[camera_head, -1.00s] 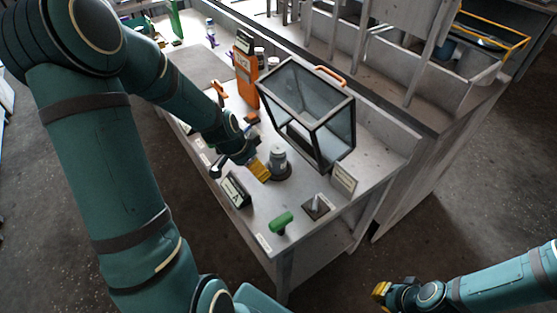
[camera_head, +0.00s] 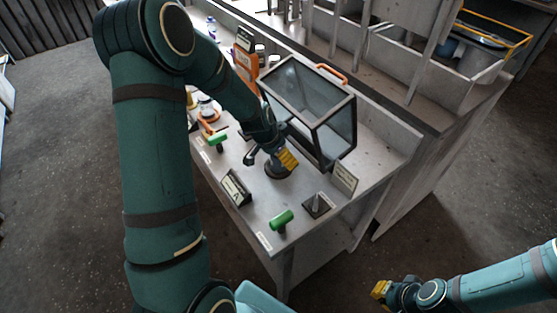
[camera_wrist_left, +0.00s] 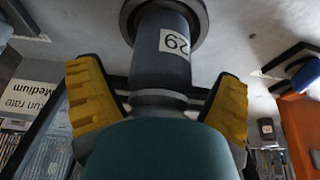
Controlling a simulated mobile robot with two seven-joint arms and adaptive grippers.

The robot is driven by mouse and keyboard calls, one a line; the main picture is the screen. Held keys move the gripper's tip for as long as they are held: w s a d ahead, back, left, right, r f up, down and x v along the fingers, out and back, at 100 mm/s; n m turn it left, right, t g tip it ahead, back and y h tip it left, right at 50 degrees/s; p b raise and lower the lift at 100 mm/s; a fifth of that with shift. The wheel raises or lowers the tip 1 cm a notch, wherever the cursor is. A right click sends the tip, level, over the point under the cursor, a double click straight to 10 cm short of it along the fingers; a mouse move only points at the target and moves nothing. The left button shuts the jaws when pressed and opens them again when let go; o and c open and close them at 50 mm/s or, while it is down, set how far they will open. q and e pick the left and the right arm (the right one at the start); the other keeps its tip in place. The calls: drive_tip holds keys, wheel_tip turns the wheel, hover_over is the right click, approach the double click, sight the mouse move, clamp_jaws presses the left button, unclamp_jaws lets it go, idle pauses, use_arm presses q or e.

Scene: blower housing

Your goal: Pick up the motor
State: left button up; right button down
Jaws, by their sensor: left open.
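The motor (camera_wrist_left: 160,60) is a grey cylinder with a white label reading "29". In the left wrist view it stands between the two yellow-padded fingers of my left gripper (camera_wrist_left: 158,100), with visible gaps on both sides. My left gripper is open around it. In the head view my left gripper (camera_head: 273,159) is over the dark round base (camera_head: 280,174) and hides most of the motor. My right gripper (camera_head: 381,290) is off the table at the lower right, apart from everything; its opening is too small to tell.
A glass-sided box (camera_head: 310,105) with an orange handle stands close behind the left gripper. A black sign (camera_head: 235,188), a green-handled part (camera_head: 282,221), a small post on a plate (camera_head: 317,205) and a white card (camera_head: 344,178) stand nearby. An orange device (camera_head: 246,68) is farther back.

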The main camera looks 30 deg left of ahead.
use_arm(q)
drive_tip(key=c, duration=1.4)
drive_tip(key=shift+r, duration=0.1)
